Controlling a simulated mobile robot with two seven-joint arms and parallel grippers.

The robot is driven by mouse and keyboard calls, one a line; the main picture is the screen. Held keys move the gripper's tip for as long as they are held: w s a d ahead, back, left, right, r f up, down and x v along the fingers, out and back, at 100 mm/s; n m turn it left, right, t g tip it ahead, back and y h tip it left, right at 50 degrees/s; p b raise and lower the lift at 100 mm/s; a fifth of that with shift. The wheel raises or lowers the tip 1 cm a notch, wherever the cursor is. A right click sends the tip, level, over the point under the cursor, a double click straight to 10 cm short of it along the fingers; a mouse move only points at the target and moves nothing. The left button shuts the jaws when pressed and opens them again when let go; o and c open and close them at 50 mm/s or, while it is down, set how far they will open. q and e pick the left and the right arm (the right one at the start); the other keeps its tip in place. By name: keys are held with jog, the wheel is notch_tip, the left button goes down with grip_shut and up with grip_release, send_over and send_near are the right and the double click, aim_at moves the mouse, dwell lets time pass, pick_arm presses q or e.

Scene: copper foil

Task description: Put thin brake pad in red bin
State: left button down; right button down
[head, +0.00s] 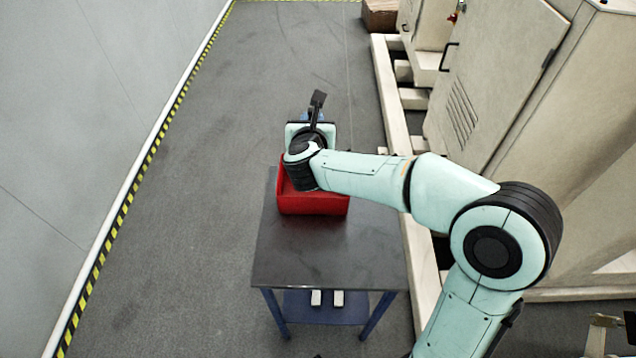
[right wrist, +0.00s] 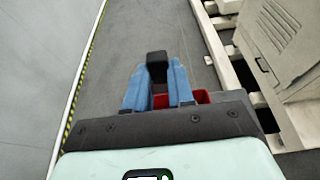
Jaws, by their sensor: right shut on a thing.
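The red bin (head: 318,203) stands on the dark table, partly hidden by my right arm. It also shows in the right wrist view (right wrist: 202,97) behind and beside the fingers. My right gripper (head: 306,117) is at the far side of the bin. Its blue fingers, seen in the right wrist view (right wrist: 157,85), are shut on a small dark piece, the thin brake pad (right wrist: 156,60). The pad (head: 318,98) sticks up and out past the fingertips in the head view. The inside of the bin is mostly hidden by my arm. My left gripper is not in view.
The table (head: 325,255) has a bare top in front of the bin and a blue lower shelf (head: 300,309) with two light blocks. Beige cabinets (head: 500,70) stand on the right. A wall (head: 70,100) with a striped edge is on the left. Open grey floor lies between.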

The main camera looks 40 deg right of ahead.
notch_tip(320, 180, down, 19)
jog(key=b, duration=0.2)
dwell(0.3)
jog(key=shift+f+b, duration=0.55)
jog(key=shift+b, duration=0.65)
jog(key=c, duration=1)
grip_release()
